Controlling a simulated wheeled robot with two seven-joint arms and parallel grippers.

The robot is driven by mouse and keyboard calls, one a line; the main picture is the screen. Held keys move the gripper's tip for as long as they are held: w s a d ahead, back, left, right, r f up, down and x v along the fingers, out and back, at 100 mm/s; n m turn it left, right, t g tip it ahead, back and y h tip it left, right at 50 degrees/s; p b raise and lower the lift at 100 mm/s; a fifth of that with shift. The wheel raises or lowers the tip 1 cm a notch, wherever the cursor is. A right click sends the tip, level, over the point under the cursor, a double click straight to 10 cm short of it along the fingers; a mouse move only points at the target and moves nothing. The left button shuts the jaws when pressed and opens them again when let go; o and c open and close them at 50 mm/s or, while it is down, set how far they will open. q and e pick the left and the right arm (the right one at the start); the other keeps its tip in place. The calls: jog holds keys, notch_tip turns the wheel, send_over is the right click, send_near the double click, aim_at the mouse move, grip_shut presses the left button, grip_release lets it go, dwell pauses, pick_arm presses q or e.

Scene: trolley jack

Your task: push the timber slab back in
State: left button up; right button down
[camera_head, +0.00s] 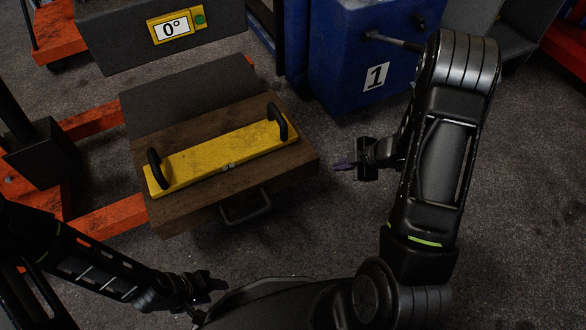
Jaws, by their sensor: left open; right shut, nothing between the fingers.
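The timber slab (300,165) is brown wood and sticks out toward me from under a dark grey block (180,90). A yellow bar (215,157) with two black upright handles lies across its top. A black loop handle (246,207) is on its front face. My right gripper (343,165) is shut and empty, just right of the slab's right corner with a small gap seen between them. My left gripper (212,288) is open and empty, low in the picture and nearer to me than the slab's front face, apart from it.
Orange trolley jack arms (110,222) run at the left of the slab. A blue cabinet (345,60) marked 1 stands at the back right. A grey box (110,35) with a 0° display is at the back left. Grey floor (310,235) is clear in front and right of the slab.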

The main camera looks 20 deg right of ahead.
pick_arm(q)
jog(key=shift+w+a+r, duration=0.25)
jog(key=shift+w, duration=0.15)
pick_arm(e)
jog(key=n, duration=0.1)
jog(key=a+n, duration=0.1)
jog(key=s+a+n+g+y, duration=0.1)
jog(key=shift+r, duration=0.35)
jog(key=shift+f, duration=0.1)
jog(key=b, duration=0.6)
send_near(299, 170)
jog(key=x, duration=0.5)
jog(key=shift+s+f, duration=0.2)
pick_arm(q)
notch_tip(299, 170, down, 6)
jog(key=w, duration=0.1)
jog(key=shift+w+a+f, duration=0.15)
jog(key=shift+a, duration=0.1)
pick_arm(e)
jog(key=shift+w, duration=0.1)
jog(key=shift+w+r, duration=0.1)
